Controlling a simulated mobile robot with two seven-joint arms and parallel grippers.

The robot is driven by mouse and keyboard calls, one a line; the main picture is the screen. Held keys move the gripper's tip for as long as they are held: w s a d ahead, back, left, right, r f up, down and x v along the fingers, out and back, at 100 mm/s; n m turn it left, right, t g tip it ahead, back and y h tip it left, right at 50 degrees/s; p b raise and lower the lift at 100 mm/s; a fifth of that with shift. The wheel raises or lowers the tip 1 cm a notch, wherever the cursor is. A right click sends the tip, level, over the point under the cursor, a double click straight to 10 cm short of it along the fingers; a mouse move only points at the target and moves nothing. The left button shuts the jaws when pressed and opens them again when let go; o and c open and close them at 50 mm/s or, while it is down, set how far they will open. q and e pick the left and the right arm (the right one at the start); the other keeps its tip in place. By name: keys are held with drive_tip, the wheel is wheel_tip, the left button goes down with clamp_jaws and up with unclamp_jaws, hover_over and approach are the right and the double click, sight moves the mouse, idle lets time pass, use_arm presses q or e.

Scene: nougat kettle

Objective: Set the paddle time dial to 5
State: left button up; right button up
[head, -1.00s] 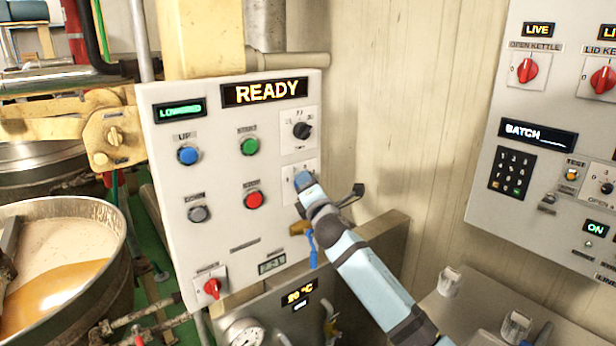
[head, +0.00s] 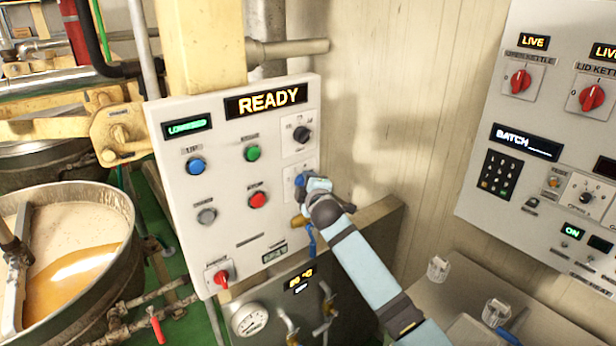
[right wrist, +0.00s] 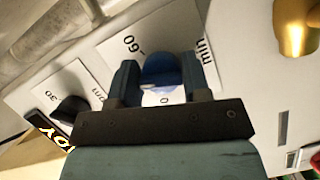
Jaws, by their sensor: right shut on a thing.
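The white control panel (head: 220,235) has two dials one above the other at its right edge. The lower dial has a blue knob (head: 300,182) on a white plate, mostly covered by my right arm. In the right wrist view this blue knob (right wrist: 158,68) sits between my two fingers, on a plate marked "60" and "min". My right gripper (right wrist: 164,82) is shut on it. In the head view my right gripper (head: 312,185) is at the panel's right edge. The knob's pointer and the number 5 cannot be read. My left gripper is not in view.
The black upper dial (head: 301,134) is just above, with green (head: 252,153) and red (head: 258,200) buttons to the left. A display (head: 266,101) reads READY. A brass-coloured part (right wrist: 294,25) is near the gripper. An open kettle (head: 62,205) stands left, another panel (head: 470,190) right.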

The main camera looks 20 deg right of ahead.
drive_tip(key=shift+r+m+p, duration=0.1)
drive_tip(key=shift+m+p, duration=0.3)
idle(0.3)
drive_tip(key=o, duration=0.7)
drive_tip(key=shift+c, duration=0.2)
drive_tip(key=shift+o, duration=1.3)
